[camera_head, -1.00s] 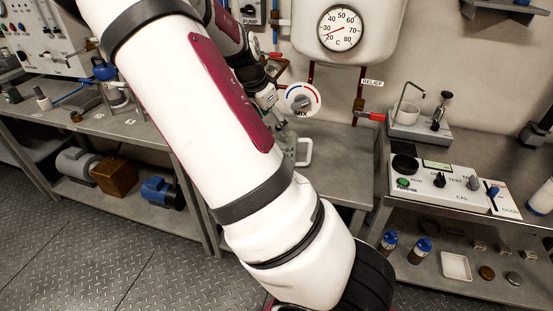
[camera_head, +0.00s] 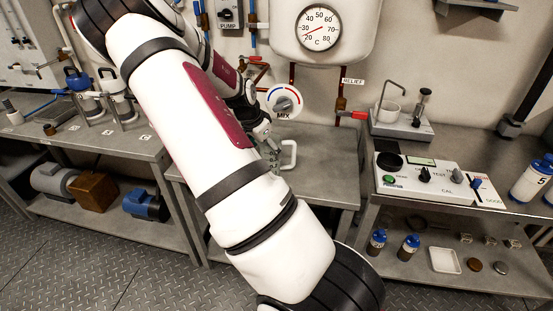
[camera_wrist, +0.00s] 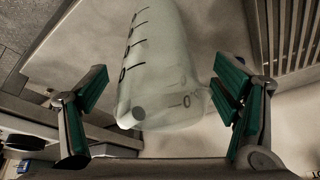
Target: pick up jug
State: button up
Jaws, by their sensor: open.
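The jug is a pale translucent vessel with dark graduation marks in the wrist view (camera_wrist: 155,65). In the head view its white handle (camera_head: 290,156) shows on the bench below the MIX knob, while my arm and gripper hide much of its body. My gripper (camera_wrist: 162,85) is open, with a green-padded finger on each side of the jug. In the head view my gripper (camera_head: 266,137) is at the jug, partly hidden behind my arm.
The MIX knob (camera_head: 285,102) and gauge tank (camera_head: 340,45) are on the wall behind the jug. A red-handled relief valve (camera_head: 351,115) is to their right. The control box (camera_head: 438,181) sits on the right bench. The bench (camera_head: 325,170) right of the jug is clear.

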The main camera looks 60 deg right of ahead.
jog(key=shift+d+f, duration=0.2)
jog(key=shift+f, duration=0.3)
jog(key=c, duration=1.3)
